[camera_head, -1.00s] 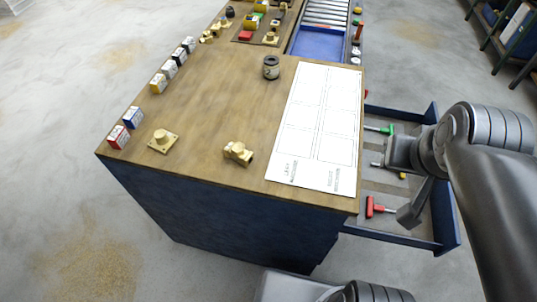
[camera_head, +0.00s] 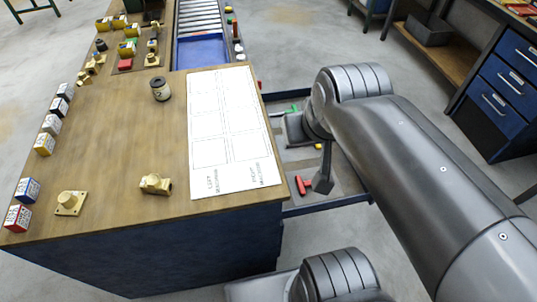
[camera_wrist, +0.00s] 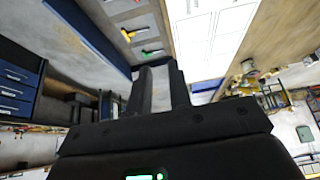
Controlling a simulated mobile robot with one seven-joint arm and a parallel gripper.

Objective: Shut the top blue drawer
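The open blue drawer (camera_head: 330,204) sticks out from the right side of the wooden-topped workbench (camera_head: 110,130). Its grey inside holds a red-handled tool (camera_head: 303,185), a green-handled tool (camera_head: 284,111) and a small yellow piece. My arm hides much of its outer end in the head view. In the wrist view its blue wall (camera_wrist: 90,33) runs along the upper left. My gripper (camera_wrist: 159,68) shows two dark fingers with a gap between them and nothing clearly held. In the head view it hangs over or beside the drawer; I cannot tell whether it touches.
The benchtop carries a printed white sheet (camera_head: 232,130), a dark jar (camera_head: 161,90), brass parts (camera_head: 155,183) and small boxes. A roller conveyor (camera_head: 199,20) lies at the back. Another blue drawer cabinet (camera_head: 510,85) stands at the right. Floor is open between them.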

